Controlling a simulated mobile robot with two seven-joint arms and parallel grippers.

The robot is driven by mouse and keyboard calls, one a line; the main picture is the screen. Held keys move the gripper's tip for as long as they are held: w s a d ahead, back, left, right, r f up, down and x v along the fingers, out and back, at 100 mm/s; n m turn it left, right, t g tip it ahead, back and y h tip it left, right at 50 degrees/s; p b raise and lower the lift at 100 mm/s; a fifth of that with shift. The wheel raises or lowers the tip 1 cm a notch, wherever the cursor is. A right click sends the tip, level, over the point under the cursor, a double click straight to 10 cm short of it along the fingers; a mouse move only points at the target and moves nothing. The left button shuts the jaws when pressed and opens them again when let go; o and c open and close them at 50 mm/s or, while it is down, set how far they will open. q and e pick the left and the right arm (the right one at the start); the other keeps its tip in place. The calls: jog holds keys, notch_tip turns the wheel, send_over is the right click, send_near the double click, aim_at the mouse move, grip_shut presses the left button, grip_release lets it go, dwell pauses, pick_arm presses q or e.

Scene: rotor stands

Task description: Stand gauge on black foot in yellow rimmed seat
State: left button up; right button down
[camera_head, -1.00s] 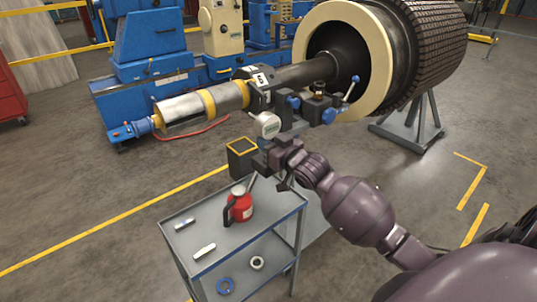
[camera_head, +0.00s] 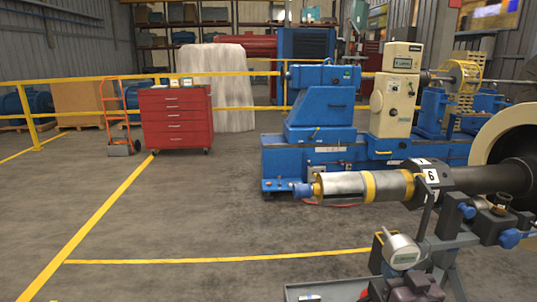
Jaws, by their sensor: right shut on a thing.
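The gauge (camera_head: 402,250), a pale round body with a small display, is at the lower right. My right gripper (camera_head: 412,286) is just below it, shut on it. Its black foot cannot be made out, as the gripper covers the lower part. The yellow rimmed seat (camera_head: 377,245), a dark box with a yellow edge, shows partly to the left of the gauge, mostly hidden by it. The gauge appears in front of the seat; I cannot tell the gap. My left gripper is not in view.
A grey cart (camera_head: 330,291) is cut off by the bottom edge. The rotor shaft (camera_head: 365,186) and a dark stand fitting with blue knobs (camera_head: 510,238) are close on the right. A blue machine (camera_head: 325,110) and a red tool chest (camera_head: 175,120) stand farther back. The left floor is clear.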

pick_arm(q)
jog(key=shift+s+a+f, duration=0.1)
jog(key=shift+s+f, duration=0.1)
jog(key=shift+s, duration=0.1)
pick_arm(e)
jog(key=s+a+f+h, duration=0.1)
jog(key=s+a+f, duration=0.2)
jog(key=s+a, duration=0.3)
jog(key=shift+s+f+m, duration=0.3)
jog(key=shift+m, duration=0.1)
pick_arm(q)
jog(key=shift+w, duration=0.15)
pick_arm(e)
jog(key=shift+w, duration=0.1)
